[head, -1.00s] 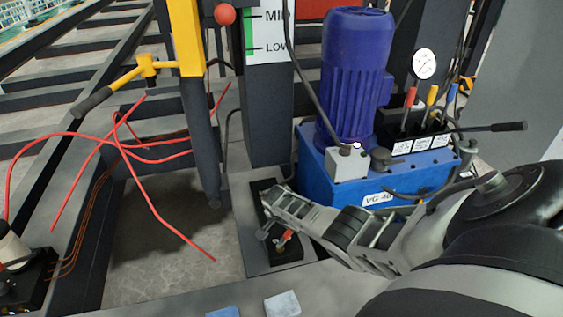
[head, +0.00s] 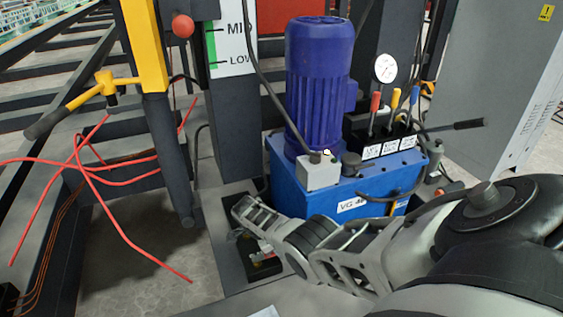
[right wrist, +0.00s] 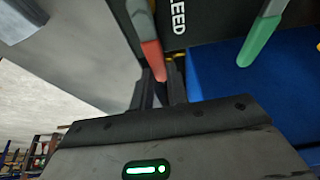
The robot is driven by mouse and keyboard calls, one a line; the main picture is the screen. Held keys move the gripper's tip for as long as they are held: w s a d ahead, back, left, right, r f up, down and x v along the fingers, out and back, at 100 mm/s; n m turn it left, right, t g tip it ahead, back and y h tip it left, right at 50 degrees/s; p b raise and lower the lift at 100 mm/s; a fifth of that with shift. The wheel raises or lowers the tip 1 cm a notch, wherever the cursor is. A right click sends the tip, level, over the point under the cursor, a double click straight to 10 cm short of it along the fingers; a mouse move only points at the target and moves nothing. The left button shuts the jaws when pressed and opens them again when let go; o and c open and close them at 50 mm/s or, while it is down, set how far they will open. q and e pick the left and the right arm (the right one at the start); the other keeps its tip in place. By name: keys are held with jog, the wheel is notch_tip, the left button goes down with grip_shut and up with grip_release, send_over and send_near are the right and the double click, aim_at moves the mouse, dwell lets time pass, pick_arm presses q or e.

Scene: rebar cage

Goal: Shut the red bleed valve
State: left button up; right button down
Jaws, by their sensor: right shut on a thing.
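The red bleed valve handle (right wrist: 150,52) shows in the right wrist view beside black lettering-marked housing ending in "LEED" (right wrist: 178,18). Its red end lies between the dark fingers of my right gripper (right wrist: 158,88), which is shut on it. In the head view my right gripper (head: 252,240) reaches down over a black plate (head: 232,275) on the floor frame, left of the blue power unit. A small bit of red shows by its fingers there; the valve body is mostly hidden by the gripper. My left gripper is in neither current view.
A green lever (right wrist: 264,38) stands right of the red one in the wrist view. The blue power unit (head: 290,185) with its motor (head: 318,80) and coloured levers is close to my right arm. A dark post (head: 180,160) and red cables (head: 110,185) lie left.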

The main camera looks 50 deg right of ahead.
aim_at(257, 259)
pick_arm(q)
jog(key=shift+s+d, duration=0.15)
jog(key=shift+d, duration=0.05)
pick_arm(e)
jog(key=shift+s, duration=0.1)
jog(key=c, duration=1.4)
grip_release()
pick_arm(q)
jog(key=shift+a, duration=0.1)
pick_arm(e)
jog(key=shift+o, duration=0.2)
